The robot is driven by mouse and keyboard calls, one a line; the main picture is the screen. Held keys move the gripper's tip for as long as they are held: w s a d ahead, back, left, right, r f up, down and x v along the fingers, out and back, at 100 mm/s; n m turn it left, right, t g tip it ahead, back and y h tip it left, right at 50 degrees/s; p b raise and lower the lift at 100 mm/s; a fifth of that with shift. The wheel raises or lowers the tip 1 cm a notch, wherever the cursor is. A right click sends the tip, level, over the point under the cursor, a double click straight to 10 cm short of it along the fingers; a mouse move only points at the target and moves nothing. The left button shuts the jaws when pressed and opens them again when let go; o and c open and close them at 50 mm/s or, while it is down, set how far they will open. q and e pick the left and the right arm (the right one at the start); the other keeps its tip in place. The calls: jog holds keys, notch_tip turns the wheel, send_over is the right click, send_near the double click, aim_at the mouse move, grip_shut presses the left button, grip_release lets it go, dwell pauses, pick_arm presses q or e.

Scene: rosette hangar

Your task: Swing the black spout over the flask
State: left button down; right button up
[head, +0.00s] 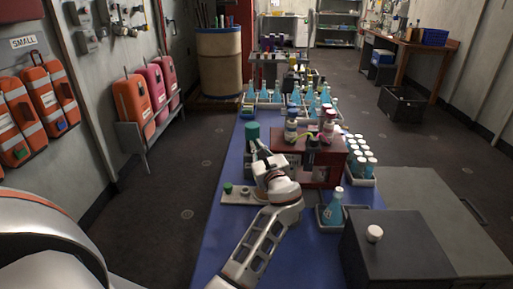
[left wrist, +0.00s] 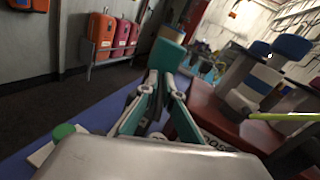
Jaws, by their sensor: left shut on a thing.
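A dark red box (head: 326,176) stands on the blue-topped table, with bottles and a small dark fitting (head: 312,144) on top. That fitting may be the black spout, but it is too small to tell. A conical flask of blue liquid (head: 333,209) stands upright in a small tray in front of the box. My left gripper (head: 257,147) is left of the box, shut on a teal-green piece (head: 252,131). In the left wrist view this teal piece (left wrist: 166,53) shows at the fingertips (left wrist: 161,82); what lies below it is hidden. My right gripper is out of view.
A pale plate with a green knob (head: 228,188) lies left of my arm. White-capped bottles (head: 362,162) stand right of the box. A dark case with a white knob (head: 390,255) is at front right. More blue flasks (head: 295,96) stand behind.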

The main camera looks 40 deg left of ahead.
pick_arm(q)
jog(key=c, duration=2.2)
grip_release()
jog(key=shift+r, duration=0.1)
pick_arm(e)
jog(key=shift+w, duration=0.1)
